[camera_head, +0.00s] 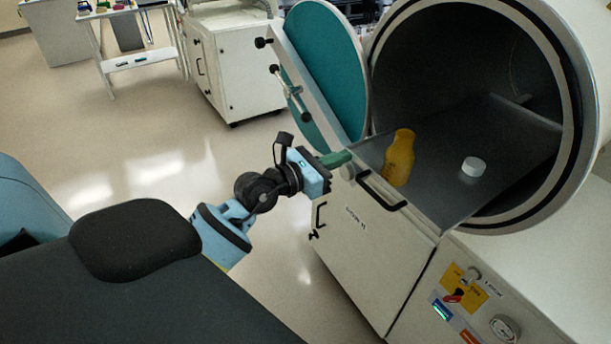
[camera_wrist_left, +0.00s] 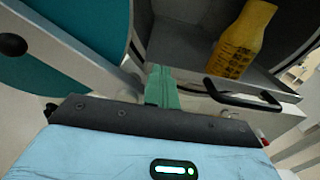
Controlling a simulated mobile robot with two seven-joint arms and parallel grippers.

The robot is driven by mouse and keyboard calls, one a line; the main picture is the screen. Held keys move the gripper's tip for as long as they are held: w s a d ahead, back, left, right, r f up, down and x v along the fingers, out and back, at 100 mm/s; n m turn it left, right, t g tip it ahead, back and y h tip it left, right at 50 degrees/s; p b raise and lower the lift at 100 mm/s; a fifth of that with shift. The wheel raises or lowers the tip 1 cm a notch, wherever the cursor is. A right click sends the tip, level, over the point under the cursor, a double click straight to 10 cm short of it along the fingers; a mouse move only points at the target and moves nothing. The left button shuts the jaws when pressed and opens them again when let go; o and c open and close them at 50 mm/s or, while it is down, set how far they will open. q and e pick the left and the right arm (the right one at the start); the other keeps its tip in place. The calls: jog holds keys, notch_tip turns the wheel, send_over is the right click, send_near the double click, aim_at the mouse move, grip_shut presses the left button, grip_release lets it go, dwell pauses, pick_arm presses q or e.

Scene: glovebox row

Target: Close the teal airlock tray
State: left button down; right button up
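The airlock tray (camera_head: 455,195) is a dark grey sheet sliding out of the round chamber, pulled partly out past its rim. A black bar handle (camera_head: 381,191) is on its front edge; the handle also shows in the wrist view (camera_wrist_left: 240,97). The round teal door (camera_head: 325,75) stands swung open at the left of the chamber. My left gripper (camera_head: 338,159) has green fingers that look closed together, with nothing seen between them. They point at the tray's front left corner, left of the handle and apart from it. My right gripper is out of view.
A yellow bottle (camera_head: 398,158) stands on the tray near its front, with a white round cap or puck (camera_head: 473,167) to its right. A control panel (camera_head: 465,300) is on the cabinet below. The floor (camera_head: 150,170) at the left is clear.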

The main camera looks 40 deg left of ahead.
aim_at(392, 138)
pick_arm(q)
jog(key=x, duration=1.5)
jog(key=shift+w+f, duration=0.1)
jog(key=shift+w+d, duration=0.15)
jog(key=shift+w, duration=0.25)
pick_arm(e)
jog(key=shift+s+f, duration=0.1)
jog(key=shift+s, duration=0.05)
